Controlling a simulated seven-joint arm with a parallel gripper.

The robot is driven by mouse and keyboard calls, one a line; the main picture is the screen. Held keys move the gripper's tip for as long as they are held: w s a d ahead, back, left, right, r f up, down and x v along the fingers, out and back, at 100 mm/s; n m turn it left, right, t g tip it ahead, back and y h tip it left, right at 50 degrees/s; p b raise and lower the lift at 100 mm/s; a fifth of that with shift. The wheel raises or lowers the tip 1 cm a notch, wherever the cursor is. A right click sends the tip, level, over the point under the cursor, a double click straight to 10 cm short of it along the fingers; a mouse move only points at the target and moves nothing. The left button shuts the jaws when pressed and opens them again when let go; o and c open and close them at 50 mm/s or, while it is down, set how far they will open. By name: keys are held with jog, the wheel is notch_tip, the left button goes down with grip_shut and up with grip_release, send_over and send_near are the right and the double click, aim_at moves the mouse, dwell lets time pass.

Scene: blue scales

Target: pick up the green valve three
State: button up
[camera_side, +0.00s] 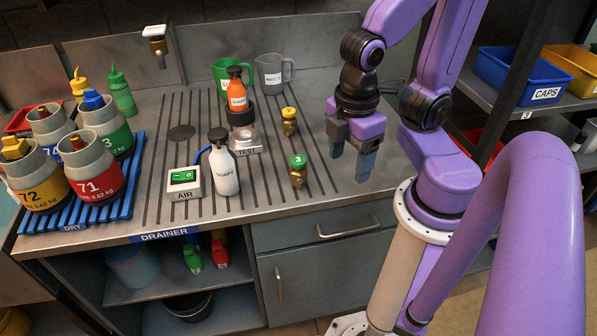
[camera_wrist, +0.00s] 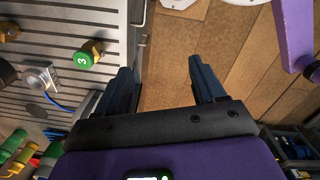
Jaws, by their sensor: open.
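The green valve three (camera_side: 298,168) stands on the grooved drainer, a brass body with a green cap marked 3. It also shows in the wrist view (camera_wrist: 84,58), left of my fingers and apart from them. My gripper (camera_side: 352,165) is open and empty, above the drainer to the right of the valve. In the wrist view the fingers (camera_wrist: 165,85) are spread over the counter's edge and the wooden floor.
A yellow-capped valve (camera_side: 289,121) stands behind the green one. To the left are a white soapy bottle (camera_side: 223,168), the AIR box (camera_side: 184,182), and the TEST stand (camera_side: 244,140) with an orange bottle (camera_side: 237,90) above it. Numbered cylinders (camera_side: 95,176) stand on a blue rack at far left.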

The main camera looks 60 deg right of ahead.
jog(key=w+a+f+n+h, duration=0.35)
jog(key=w+f+h, duration=0.3)
jog(key=h, duration=0.25)
jog(key=n+t+h, duration=0.6)
jog(key=h, duration=0.2)
send_near(297, 168)
jog(key=x, duration=0.6)
jog(key=shift+w+d, duration=0.2)
jog(key=shift+w, duration=0.05)
jog(key=shift+x, duration=2.7)
jog(key=shift+s, duration=0.15)
grip_shut()
